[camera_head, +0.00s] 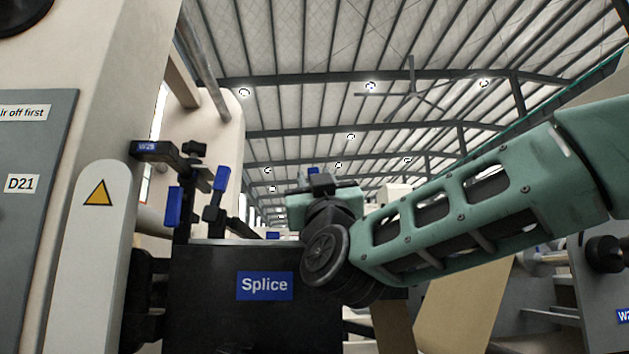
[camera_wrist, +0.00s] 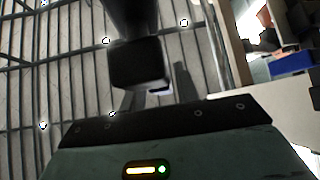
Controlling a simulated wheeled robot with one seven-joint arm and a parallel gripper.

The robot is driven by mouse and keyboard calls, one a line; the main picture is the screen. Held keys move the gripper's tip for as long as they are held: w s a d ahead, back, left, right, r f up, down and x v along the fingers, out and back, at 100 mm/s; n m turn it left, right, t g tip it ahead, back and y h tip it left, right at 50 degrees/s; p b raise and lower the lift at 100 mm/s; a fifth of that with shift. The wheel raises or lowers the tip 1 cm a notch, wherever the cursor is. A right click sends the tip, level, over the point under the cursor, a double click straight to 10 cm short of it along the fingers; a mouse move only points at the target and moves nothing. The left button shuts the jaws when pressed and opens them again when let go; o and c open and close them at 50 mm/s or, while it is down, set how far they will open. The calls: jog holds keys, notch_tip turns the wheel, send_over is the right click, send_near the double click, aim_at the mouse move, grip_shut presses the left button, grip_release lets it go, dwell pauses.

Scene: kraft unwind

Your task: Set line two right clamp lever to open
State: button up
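Blue-handled levers stand on the dark splice unit (camera_head: 200,310) in the head view. One blue handle (camera_head: 173,207) is at its left end and another blue handle (camera_head: 221,178) is just right of it, tilted. A small blue part (camera_head: 313,170) shows just behind my gripper (camera_head: 322,184), and another blue part (camera_head: 272,236) shows low behind the unit's top edge. I cannot tell which is the line two right clamp lever. My gripper is above the unit's right end, apart from the left handles.
A "Splice" label (camera_head: 265,286) is on the unit's front. A white post with a warning triangle (camera_head: 97,193) and a grey panel (camera_head: 25,200) stand at left. A brown paper web (camera_head: 465,300) hangs below my arm. The wrist view shows mostly roof, with a blue object (camera_wrist: 292,62) at right.

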jog(key=shift+o, duration=0.2)
jog(key=v, duration=1.7)
jog(key=shift+f, duration=0.2)
jog(key=shift+s, duration=0.2)
